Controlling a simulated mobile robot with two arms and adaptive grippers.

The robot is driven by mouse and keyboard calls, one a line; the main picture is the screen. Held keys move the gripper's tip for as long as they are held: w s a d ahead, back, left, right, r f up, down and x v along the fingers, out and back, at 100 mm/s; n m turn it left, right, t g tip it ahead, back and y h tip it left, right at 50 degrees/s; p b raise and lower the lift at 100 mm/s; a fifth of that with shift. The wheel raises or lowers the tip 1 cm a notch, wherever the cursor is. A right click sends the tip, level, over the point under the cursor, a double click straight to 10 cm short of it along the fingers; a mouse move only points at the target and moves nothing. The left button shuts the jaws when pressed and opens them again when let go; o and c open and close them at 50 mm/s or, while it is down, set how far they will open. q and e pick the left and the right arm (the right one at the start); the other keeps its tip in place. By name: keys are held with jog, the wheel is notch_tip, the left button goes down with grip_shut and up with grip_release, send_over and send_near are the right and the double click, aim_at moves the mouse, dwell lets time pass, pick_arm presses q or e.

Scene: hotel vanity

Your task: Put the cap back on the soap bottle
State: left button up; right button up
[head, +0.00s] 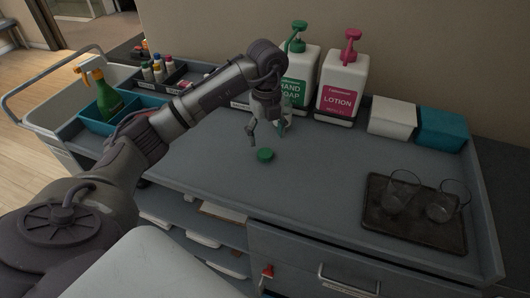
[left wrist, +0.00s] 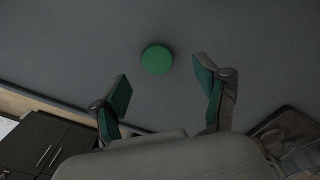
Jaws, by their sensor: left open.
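A round green cap (head: 264,155) lies on the grey counter top. It also shows in the left wrist view (left wrist: 157,59), just beyond and between the fingertips. My left gripper (head: 266,137) points down, open and empty, above and slightly behind the cap. In the wrist view its green-padded fingers (left wrist: 161,70) are spread apart, with nothing between the pads. A white HAND SOAP bottle (head: 300,72) with a green pump stands upright at the back, partly hidden by my left arm and gripper. My right gripper is not in view.
A LOTION bottle (head: 342,85) with a pink pump stands right of the soap. White (head: 392,117) and teal (head: 442,130) boxes stand at the back right. A dark tray (head: 418,232) holds glasses. A spray bottle (head: 100,90) stands at left. The middle counter is clear.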

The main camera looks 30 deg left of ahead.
aim_at(265, 153)
pick_arm(q)
jog(key=shift+f, duration=0.15)
jog(key=shift+s+f+p, duration=0.15)
jog(key=shift+f+p, duration=0.15)
jog(key=shift+p, duration=0.05)
jog(key=f, duration=0.1)
jog(key=f+p, duration=0.1)
jog(key=f, duration=0.1)
jog(key=shift+s+f, duration=0.25)
jog(key=shift+f, duration=0.45)
jog(key=shift+w, duration=0.1)
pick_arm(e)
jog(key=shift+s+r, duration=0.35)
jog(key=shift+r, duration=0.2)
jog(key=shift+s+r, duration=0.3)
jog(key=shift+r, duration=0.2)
pick_arm(q)
jog(key=c, duration=0.8)
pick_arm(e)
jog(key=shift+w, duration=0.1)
